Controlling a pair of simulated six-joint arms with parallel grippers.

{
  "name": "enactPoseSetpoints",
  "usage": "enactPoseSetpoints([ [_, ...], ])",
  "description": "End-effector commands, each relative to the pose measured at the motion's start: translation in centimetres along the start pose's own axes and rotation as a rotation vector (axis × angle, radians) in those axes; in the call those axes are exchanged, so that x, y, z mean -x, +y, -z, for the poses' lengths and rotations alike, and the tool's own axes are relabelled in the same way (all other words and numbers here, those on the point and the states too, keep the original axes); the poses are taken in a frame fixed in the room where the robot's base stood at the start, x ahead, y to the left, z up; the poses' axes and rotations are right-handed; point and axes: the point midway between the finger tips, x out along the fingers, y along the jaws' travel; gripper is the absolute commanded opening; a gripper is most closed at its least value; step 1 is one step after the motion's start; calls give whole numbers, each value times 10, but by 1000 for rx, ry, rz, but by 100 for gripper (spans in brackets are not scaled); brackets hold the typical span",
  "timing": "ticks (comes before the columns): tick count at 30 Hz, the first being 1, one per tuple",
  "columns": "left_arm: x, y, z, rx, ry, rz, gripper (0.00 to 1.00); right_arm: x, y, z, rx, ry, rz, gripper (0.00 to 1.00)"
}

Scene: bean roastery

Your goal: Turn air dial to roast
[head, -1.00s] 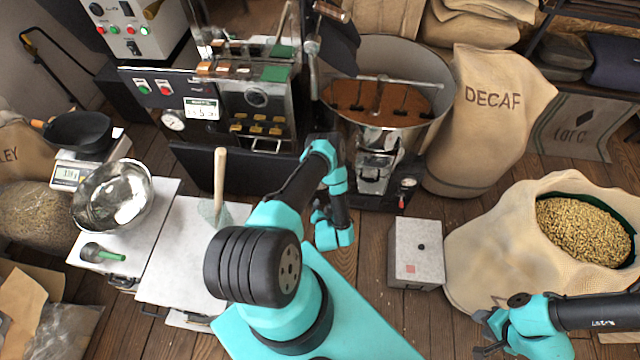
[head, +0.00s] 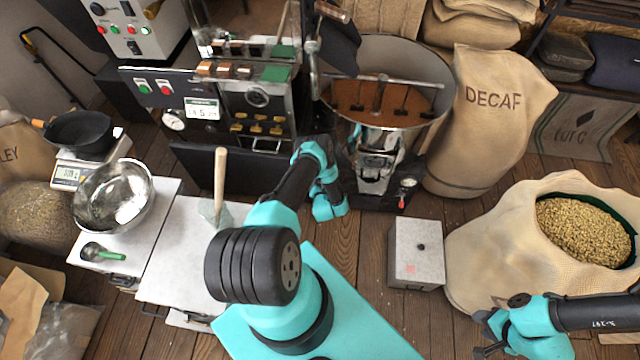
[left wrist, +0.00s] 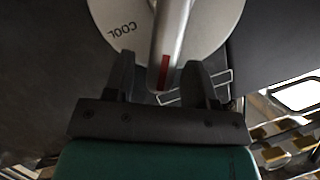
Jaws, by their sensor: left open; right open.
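The air dial (left wrist: 216,30) shows in the left wrist view as a pale round plate marked COOL, with a grey bar handle (left wrist: 170,42) carrying a red stripe near its end. My left gripper (left wrist: 165,78) is open, its two dark fingers on either side of the handle's red-striped end. I cannot tell whether either finger touches it. The ROAST mark is not visible. In the head view my left arm hides the dial and the left gripper. My right gripper (head: 484,335) is open and empty at the lower right, far from the dial.
The cooling pan (head: 435,110) stands right of my left arm. A grey box (head: 416,252) sits on the floor. A steel bowl (head: 114,196) and scoop (head: 102,253) lie on the left bench.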

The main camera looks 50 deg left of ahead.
Motion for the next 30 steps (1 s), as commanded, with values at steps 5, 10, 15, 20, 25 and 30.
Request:
enactPoseSetpoints([
  [5,-3,0,0,0,0,0,51,0,0,0,0,0,0,43],
  [10,-3,0,0,0,-1,0,51,0,0,0,0,0,0,43],
  [15,-3,0,0,0,-1,0,35,0,0,0,0,0,0,43],
  [20,-3,0,0,0,-1,0,19,0,0,0,0,0,0,43],
  [25,-3,0,0,0,-1,0,3,0,0,0,0,0,0,43],
  [30,-3,0,0,0,-1,0,0,0,0,0,0,0,0,43],
])
